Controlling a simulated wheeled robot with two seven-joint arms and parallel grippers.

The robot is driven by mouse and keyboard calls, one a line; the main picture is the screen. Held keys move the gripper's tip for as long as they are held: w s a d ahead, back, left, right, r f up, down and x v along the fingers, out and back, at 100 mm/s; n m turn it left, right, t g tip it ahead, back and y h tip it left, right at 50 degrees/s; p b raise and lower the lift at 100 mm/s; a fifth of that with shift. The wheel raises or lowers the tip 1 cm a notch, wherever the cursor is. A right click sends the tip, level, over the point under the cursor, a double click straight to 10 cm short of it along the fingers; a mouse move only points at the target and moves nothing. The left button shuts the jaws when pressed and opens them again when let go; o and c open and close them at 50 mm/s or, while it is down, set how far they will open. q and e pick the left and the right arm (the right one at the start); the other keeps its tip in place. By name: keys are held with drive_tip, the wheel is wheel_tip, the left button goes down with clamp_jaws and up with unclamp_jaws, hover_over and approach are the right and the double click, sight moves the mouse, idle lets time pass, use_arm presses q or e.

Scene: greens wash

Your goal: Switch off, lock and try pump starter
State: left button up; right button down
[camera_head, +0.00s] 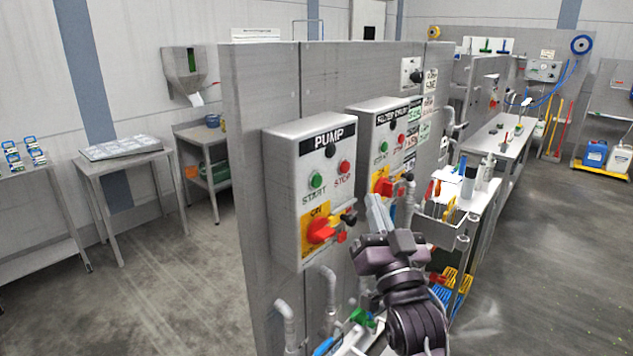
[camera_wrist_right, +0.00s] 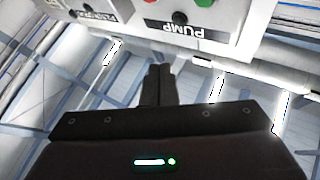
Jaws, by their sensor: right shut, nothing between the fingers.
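The pump starter (camera_head: 291,205) is a grey box labelled PUMP on the grey panel. I cannot tell the switch's exact position. A dark knob-like part (camera_head: 349,216) and a small red part (camera_head: 341,237) sit beside the switch. My right gripper (camera_head: 376,210) is shut and empty, right of the pump box and apart from it. The right wrist view shows its closed fingers (camera_wrist_right: 158,78) near the upside-down PUMP box (camera_wrist_right: 200,14). My left gripper is not in view.
A similar starter box (camera_head: 367,135) with its own red switch hangs close on the right. Pipes (camera_head: 284,315) stand below the pump box. Several blue padlock-like items (camera_head: 22,152) are on the far-left table. The floor at left is clear.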

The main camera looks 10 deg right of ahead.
drive_tip(key=shift+w, duration=0.1)
drive_tip(key=w+a, duration=0.5)
drive_tip(key=w, duration=0.2)
drive_tip(key=shift+a, duration=0.2)
idle(2.2)
drive_tip(key=shift+w+a, duration=0.25)
drive_tip(key=shift+w+a, duration=0.3)
drive_tip(key=shift+w, duration=0.05)
idle(0.9)
drive_tip(key=shift+s+d, duration=0.55)
drive_tip(key=shift+s, duration=0.1)
idle(0.3)
drive_tip(key=shift+s+d, duration=0.75)
drive_tip(key=shift+s, duration=0.25)
drive_tip(key=shift+s+d, duration=0.75)
drive_tip(key=shift+s, duration=0.2)
